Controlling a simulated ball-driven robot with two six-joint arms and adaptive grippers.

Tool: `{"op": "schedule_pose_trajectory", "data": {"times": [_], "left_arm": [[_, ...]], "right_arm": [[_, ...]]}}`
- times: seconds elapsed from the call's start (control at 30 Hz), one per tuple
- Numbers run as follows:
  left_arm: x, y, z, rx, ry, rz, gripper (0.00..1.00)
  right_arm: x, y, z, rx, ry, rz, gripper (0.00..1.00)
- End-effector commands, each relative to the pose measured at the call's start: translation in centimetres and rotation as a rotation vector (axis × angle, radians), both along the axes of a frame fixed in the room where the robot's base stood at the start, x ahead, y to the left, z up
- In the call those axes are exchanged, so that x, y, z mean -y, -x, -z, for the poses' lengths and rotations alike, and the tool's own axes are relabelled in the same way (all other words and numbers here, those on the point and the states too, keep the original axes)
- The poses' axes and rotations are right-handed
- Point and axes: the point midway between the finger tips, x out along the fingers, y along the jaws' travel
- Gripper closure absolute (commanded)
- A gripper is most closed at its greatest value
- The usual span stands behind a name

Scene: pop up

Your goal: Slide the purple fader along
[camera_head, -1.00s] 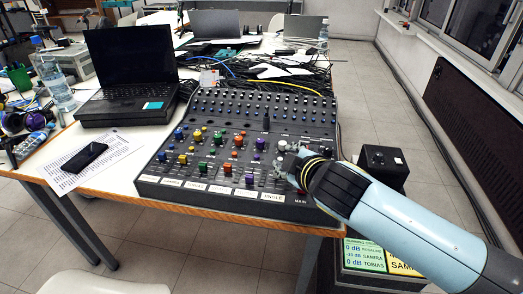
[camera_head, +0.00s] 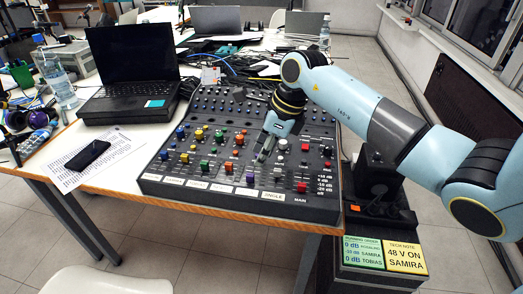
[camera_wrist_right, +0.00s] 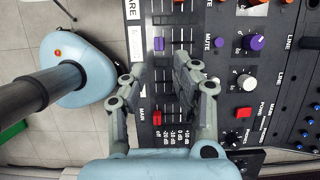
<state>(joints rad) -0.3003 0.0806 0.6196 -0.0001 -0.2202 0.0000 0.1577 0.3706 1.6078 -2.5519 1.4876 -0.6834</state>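The purple fader (camera_head: 250,178) is a small cap near the front edge of the black mixing console (camera_head: 220,206), just left of the JINGLE label. In the right wrist view the purple fader (camera_wrist_right: 159,43) sits in its slot, beyond my fingertips. My right gripper (camera_head: 262,156) points down over the console, behind the fader in the head view. Nothing is held, and the gripper appears not to touch the purple cap. My left gripper is not in view.
Coloured knobs and other faders crowd around, including a purple knob (camera_wrist_right: 253,42) and a white knob (camera_wrist_right: 245,82). A laptop (camera_head: 130,75), phone (camera_head: 88,155) and paper (camera_head: 75,170) lie left of the console.

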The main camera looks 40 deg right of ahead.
Motion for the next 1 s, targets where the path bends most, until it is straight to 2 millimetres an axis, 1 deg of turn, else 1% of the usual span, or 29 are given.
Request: {"op": "schedule_pose_trajectory", "data": {"times": [0.17,0.27,0.6,0.7,0.73,0.77,0.93,1.0], "left_arm": [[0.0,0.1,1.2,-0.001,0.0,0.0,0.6],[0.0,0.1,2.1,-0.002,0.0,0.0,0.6],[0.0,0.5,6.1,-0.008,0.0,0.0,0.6],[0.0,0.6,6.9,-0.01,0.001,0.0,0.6],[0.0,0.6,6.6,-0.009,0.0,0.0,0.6],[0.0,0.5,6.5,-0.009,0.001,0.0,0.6],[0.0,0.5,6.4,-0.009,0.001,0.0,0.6],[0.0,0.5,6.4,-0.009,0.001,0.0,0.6]], "right_arm": [[-0.4,-0.3,1.3,0.001,-0.004,0.0,0.71],[-0.6,-0.5,2.4,0.001,-0.004,0.0,0.71],[-1.7,-1.8,7.1,0.001,-0.005,0.001,0.71],[-2.0,-2.0,7.9,0.002,-0.006,0.001,0.71],[-1.9,-2.0,7.6,0.002,-0.006,0.001,0.73],[-1.9,-2.0,7.5,0.002,-0.006,0.001,0.77],[-2.0,-1.9,7.4,-0.001,-0.007,0.001,0.99],[-2.0,-1.9,7.4,-0.001,-0.007,0.001,1.0]]}}
